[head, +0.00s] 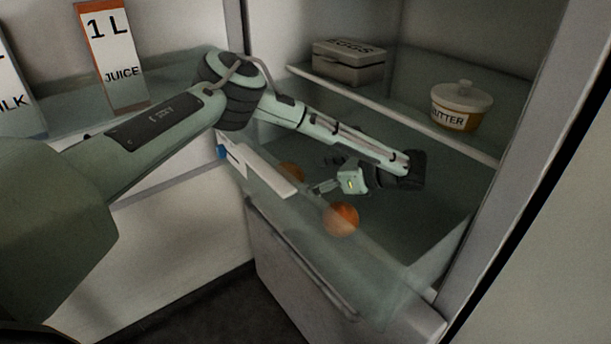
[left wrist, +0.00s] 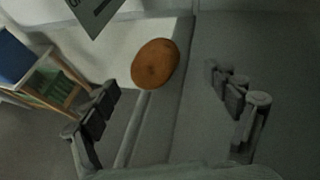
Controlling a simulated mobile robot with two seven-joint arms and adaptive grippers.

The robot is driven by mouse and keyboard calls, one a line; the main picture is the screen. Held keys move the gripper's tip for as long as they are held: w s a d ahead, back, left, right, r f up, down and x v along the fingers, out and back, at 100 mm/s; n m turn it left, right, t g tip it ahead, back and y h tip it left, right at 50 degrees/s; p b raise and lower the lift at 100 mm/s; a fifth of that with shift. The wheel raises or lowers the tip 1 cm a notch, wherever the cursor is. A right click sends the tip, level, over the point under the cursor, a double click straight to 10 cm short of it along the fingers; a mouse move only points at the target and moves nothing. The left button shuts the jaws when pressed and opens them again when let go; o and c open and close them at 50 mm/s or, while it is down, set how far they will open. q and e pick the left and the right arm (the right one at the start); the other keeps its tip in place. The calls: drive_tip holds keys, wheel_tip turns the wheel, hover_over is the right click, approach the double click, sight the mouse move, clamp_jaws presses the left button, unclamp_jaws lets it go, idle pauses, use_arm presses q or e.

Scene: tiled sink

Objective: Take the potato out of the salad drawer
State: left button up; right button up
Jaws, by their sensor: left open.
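The salad drawer (head: 385,268) is a clear bin at the bottom of the fridge, seen in the head view. Two rounded orange-brown things show in it: one (head: 340,219) near the front wall, the other (head: 291,171) further left and partly hidden. I cannot tell for sure which is the potato. My left gripper (head: 322,187) is inside the drawer, pointing left, its fingers apart and empty. In the left wrist view, a brown oval, potato-like thing (left wrist: 155,63) lies ahead of the open fingers (left wrist: 165,100), apart from them. My right gripper is not in view.
A glass shelf above the drawer holds an eggs box (head: 348,62) and a butter pot (head: 461,105). A juice carton (head: 112,55) stands in the door rack at left. My left arm passes over the drawer's left side.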

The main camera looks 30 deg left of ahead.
use_arm(q)
drive_tip(key=shift+s+a+r+g+y, duration=0.15)
drive_tip(key=shift+s+a+g+y, duration=0.15)
drive_tip(key=x, duration=0.7)
drive_tip(key=shift+w+a, duration=0.15)
drive_tip(key=shift+a, duration=0.2)
drive_tip(key=shift+c, duration=0.4)
drive_tip(key=c, duration=1.3)
